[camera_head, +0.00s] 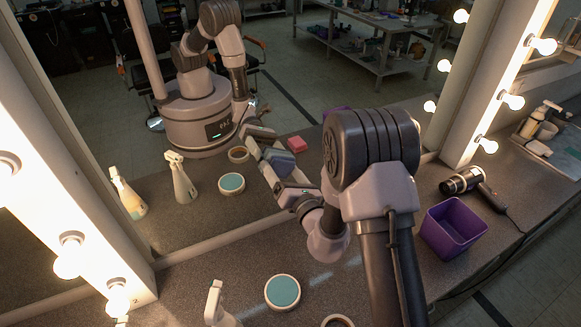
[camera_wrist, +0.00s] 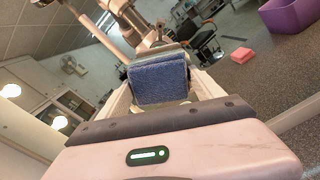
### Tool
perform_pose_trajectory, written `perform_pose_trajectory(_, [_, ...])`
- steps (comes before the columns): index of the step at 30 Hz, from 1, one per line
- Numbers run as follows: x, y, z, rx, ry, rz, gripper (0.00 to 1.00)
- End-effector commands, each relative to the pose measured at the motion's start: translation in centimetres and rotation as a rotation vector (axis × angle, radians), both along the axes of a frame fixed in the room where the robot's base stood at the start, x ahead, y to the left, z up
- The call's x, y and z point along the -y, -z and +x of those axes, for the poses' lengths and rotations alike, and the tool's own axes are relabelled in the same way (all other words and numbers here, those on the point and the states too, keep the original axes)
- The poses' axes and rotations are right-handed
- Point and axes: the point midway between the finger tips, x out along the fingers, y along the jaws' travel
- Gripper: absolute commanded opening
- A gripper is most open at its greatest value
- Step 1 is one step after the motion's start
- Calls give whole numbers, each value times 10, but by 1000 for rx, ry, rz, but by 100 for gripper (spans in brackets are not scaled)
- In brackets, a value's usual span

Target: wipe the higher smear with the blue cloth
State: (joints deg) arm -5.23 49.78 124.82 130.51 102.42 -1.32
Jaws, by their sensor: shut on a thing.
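My gripper (camera_head: 273,160) is shut on the blue cloth (camera_head: 281,163), held up close in front of the mirror (camera_head: 300,90). In the wrist view the folded cloth (camera_wrist: 158,84) sits between my pale fingers, with the reflected gripper just beyond it. I cannot tell whether the cloth touches the glass. I cannot make out either smear clearly; my arm, the cloth and the reflections cover part of the mirror.
On the counter are a teal-topped round tub (camera_head: 282,292), a white spray bottle (camera_head: 217,304), a purple bin (camera_head: 453,228) and a hair dryer (camera_head: 472,185). Lit bulbs (camera_head: 69,256) line the frame posts. A pink block (camera_head: 297,144) shows in reflection.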

Motion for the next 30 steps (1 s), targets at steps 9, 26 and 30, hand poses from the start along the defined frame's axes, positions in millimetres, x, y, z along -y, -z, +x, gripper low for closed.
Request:
perform_pose_trajectory(9, [4,2,-9,0,0,0,44])
perform_pose_trajectory(26, [24,0,-56,1,0,0,44])
perform_pose_trajectory(30, [24,1,-57,0,0,0,44])
